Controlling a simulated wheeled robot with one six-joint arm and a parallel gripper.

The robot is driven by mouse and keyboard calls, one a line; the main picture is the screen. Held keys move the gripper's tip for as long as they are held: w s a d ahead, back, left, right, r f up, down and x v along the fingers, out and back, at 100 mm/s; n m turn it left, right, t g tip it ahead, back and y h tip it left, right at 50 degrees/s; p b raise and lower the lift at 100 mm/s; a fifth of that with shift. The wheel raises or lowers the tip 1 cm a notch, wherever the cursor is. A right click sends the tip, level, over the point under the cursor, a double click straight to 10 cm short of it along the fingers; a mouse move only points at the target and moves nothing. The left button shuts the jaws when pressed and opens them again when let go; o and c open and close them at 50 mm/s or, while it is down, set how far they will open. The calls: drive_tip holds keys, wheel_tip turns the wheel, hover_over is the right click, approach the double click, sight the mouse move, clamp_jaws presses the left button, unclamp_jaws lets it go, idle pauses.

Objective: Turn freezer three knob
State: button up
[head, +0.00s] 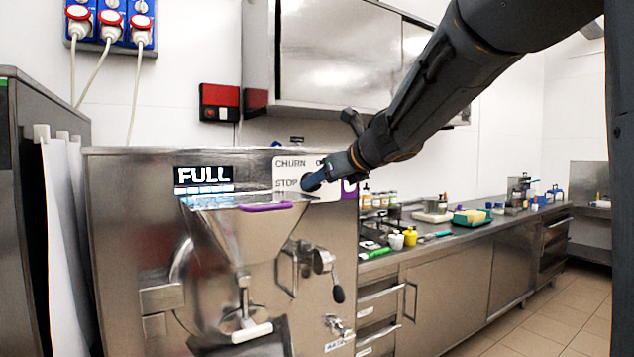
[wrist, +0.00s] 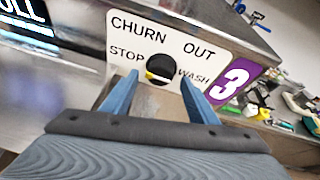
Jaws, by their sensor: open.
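The freezer three knob (wrist: 160,69) is a round black dial with a pale yellow mark at its lower left. It sits in a white label plate (wrist: 130,30) reading CHURN, OUT, STOP and WASH, beside a purple 3 tag (wrist: 232,80). My gripper (wrist: 162,80) is open, its blue fingers one on each side of the knob in the wrist view; contact cannot be told. In the head view my gripper (head: 318,180) is in front of the plate and partly hides it and the knob. The freezer (head: 130,220) shows FULL on its display (head: 204,175).
A steel hopper (head: 245,225) and a spout lever (head: 338,292) stick out from the freezer front. A wall cabinet (head: 330,60) hangs above. A counter (head: 480,232) with jars, cups and a green tray (head: 469,217) runs to the right. The tiled floor at lower right is clear.

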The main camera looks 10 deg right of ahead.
drive_tip(key=shift+x, duration=0.8)
drive_tip(key=c, duration=1)
